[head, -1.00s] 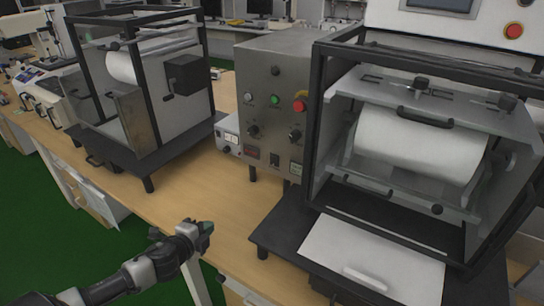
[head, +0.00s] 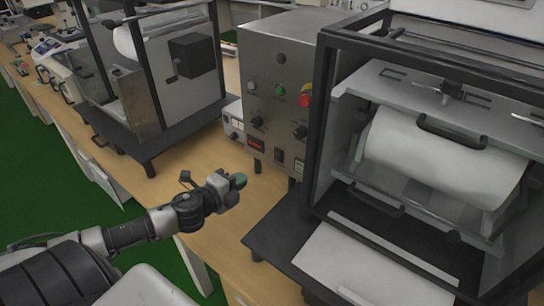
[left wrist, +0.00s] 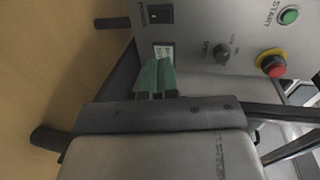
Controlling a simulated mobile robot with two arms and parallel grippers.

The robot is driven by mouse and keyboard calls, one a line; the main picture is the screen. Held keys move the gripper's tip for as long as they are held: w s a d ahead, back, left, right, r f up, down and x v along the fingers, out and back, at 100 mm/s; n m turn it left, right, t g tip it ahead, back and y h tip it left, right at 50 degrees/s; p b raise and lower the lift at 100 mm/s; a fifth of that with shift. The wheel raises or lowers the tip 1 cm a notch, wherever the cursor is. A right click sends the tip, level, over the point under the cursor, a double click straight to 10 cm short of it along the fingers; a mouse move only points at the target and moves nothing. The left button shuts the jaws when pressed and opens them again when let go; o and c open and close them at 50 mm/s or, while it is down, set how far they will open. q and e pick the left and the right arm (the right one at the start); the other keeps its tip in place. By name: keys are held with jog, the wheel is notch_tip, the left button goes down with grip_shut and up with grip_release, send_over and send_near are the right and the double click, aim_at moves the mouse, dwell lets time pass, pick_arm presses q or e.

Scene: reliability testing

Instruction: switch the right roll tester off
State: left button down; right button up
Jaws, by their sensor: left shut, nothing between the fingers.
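The right roll tester (head: 322,130) is a black-framed case with a white roll (head: 445,155). A grey metal control box (head: 285,55) stands at its left. In the left wrist view the rocker switch (left wrist: 160,13) is at the top, left of the speed knob (left wrist: 221,53). My left gripper (head: 238,181) is shut and empty, in front of and below the panel. Its green fingertips (left wrist: 155,78) overlap the panel's lower edge in the wrist view. My right gripper is out of view.
Another black-framed tester (head: 140,95) stands at the left on the wooden bench (head: 175,185). A small white box (head: 232,118) sits beside the control box. The dark base (head: 270,240) of the right tester juts toward the front edge. Green floor lies at the left.

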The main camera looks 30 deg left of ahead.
pick_arm(q)
jog(key=p, duration=0.1)
send_near(277, 153)
jog(key=x, duration=0.2)
jog(key=p+x, duration=0.1)
jog(key=x, duration=0.1)
jog(key=p+x, duration=0.1)
jog(key=x, duration=0.1)
jog(key=shift+w+f, duration=0.25)
jog(key=shift+f, duration=0.05)
jog(key=shift+w, duration=0.5)
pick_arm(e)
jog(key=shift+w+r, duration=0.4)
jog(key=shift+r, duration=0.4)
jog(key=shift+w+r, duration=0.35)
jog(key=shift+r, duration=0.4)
pick_arm(q)
jog(key=shift+w, duration=0.25)
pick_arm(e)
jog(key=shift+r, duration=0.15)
